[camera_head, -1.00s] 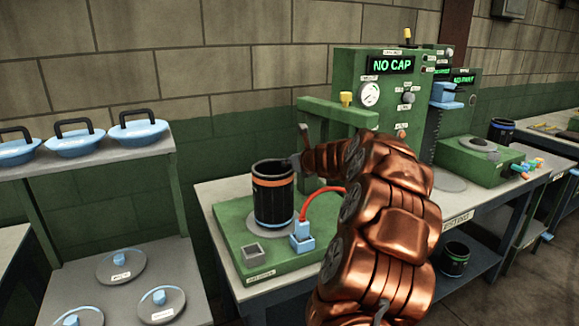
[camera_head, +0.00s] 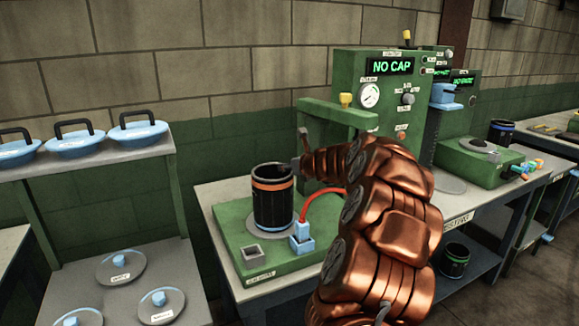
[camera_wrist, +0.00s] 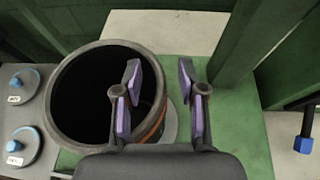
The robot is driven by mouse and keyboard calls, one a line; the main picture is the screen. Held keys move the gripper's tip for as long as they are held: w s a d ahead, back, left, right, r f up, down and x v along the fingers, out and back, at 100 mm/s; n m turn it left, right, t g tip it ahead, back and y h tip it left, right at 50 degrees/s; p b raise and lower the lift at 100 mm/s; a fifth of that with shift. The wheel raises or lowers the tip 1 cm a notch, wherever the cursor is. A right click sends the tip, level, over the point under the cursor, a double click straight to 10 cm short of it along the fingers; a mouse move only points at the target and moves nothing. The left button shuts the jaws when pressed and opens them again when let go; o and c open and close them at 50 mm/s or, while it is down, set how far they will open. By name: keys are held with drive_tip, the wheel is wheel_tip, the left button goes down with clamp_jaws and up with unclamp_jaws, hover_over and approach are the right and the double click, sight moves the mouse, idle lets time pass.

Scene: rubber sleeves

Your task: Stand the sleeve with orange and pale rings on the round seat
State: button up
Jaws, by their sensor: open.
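The black sleeve (camera_head: 272,208) with an orange ring near its top stands upright on the green bench fixture; its pale ring is hard to make out. In the wrist view its open mouth and dark wall (camera_wrist: 75,122) fill the left. A grey round seat (camera_wrist: 171,124) shows as a thin edge beside the sleeve's foot; the sleeve covers the rest. My gripper (camera_wrist: 160,78) is open at the sleeve's right rim, with one purple-padded finger over the mouth and the other outside the wall. In the head view my gripper (camera_head: 298,160) is partly hidden by my arm.
A green post and overhead arm (camera_head: 335,112) stand close behind the sleeve. A blue block (camera_head: 302,236) with a red hose and a small square grey socket (camera_head: 253,253) sit in front. A panel (camera_head: 391,66) reads NO CAP.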

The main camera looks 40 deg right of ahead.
drive_tip(key=shift+r, duration=0.1)
drive_tip(key=v, duration=1.2)
drive_tip(key=shift+b, duration=0.4)
drive_tip(key=shift+a, duration=0.1)
